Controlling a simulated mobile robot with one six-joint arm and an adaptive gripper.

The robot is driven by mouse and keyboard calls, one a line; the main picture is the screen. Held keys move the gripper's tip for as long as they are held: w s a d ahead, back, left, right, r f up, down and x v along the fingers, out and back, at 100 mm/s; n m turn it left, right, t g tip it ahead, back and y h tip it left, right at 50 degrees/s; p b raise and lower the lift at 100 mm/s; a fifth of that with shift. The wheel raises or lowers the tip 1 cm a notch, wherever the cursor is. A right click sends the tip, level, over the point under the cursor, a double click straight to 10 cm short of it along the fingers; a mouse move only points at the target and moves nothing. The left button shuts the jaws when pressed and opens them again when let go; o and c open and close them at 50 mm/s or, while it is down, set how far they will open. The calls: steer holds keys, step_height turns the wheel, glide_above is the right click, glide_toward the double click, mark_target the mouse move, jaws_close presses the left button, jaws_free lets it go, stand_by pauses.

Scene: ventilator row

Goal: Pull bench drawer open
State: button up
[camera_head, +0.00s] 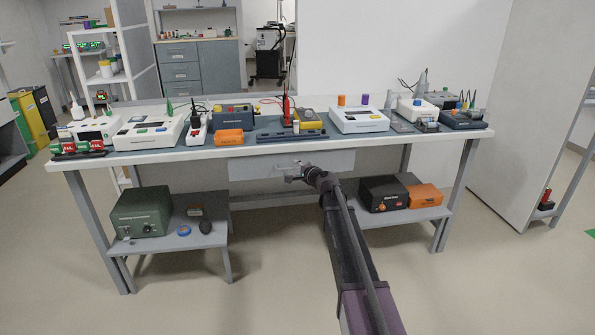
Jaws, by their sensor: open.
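The bench drawer (251,168) is a wide light-grey front under the middle of the workbench top (220,153). It looks shut, roughly flush beneath the edge. My gripper (290,179) is in front of the drawer's middle, near its lower edge, with its fingers pointing left. It is open and nothing shows between the fingers. I cannot tell whether the fingers touch the drawer.
Devices and small tools crowd the bench top, including an orange box (229,137) near the front edge. Low shelves at both sides hold a green unit (142,212) and a black unit (383,194). The floor before the bench is clear. A white partition (495,120) stands at right.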

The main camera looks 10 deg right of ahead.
steer(key=shift+w+a, duration=0.1)
steer(key=shift+w, duration=0.2)
